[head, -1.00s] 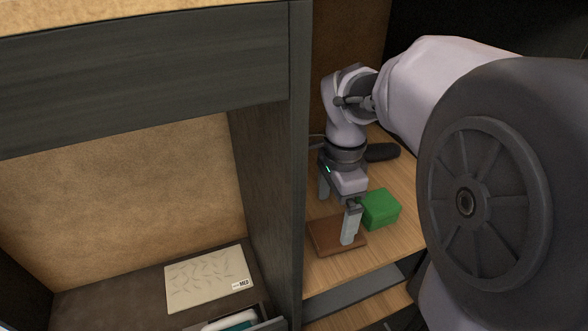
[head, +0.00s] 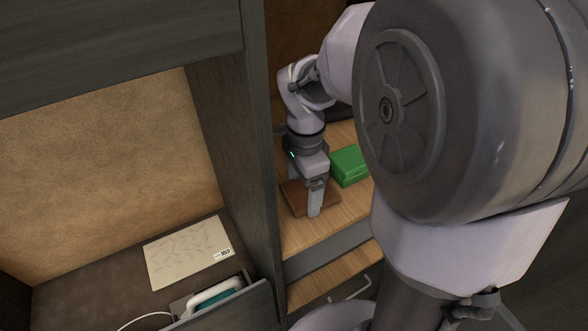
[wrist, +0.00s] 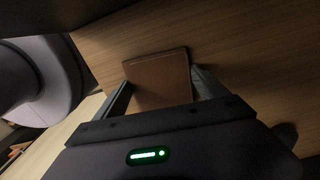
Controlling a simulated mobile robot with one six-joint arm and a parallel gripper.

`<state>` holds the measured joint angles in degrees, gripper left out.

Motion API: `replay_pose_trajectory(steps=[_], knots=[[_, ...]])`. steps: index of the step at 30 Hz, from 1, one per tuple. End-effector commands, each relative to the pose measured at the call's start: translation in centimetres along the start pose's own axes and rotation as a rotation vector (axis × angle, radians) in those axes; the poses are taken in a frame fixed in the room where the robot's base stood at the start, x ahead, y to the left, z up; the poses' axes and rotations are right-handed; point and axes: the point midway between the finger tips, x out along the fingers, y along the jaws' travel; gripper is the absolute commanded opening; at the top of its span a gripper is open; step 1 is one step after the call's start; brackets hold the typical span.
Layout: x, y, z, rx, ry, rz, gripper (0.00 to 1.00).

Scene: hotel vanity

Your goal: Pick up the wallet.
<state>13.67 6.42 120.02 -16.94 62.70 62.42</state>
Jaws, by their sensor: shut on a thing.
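The wallet is a flat brown rectangle (head: 296,196) on the wooden shelf in the head view, close to the shelf's front edge. In the wrist view the wallet (wrist: 160,80) lies between my two fingers. My gripper (head: 308,200) points down over it, with one finger seen in front of the wallet and the other mostly hidden. In the wrist view my gripper (wrist: 162,92) is shut on the wallet, a finger along each side. I cannot tell whether the wallet is clear of the shelf.
A green box (head: 349,165) stands just right of the wallet on the shelf (head: 310,238). A dark upright panel (head: 232,130) is close on the left. Left of it are a beige folder-like item (head: 188,252) and an open drawer with a white and teal iron (head: 215,293).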

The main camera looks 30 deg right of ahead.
Motion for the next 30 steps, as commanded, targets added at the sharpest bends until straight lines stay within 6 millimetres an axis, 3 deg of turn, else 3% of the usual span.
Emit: replay_pose_trajectory(steps=[5,12,30], knots=[[-0.5,0.0,0.0,0.001,0.0,-0.001,0.41],[-3.8,0.3,0.0,0.001,0.001,-0.002,0.41],[-4.8,13.7,-0.3,0.002,0.002,-0.004,0.41]])
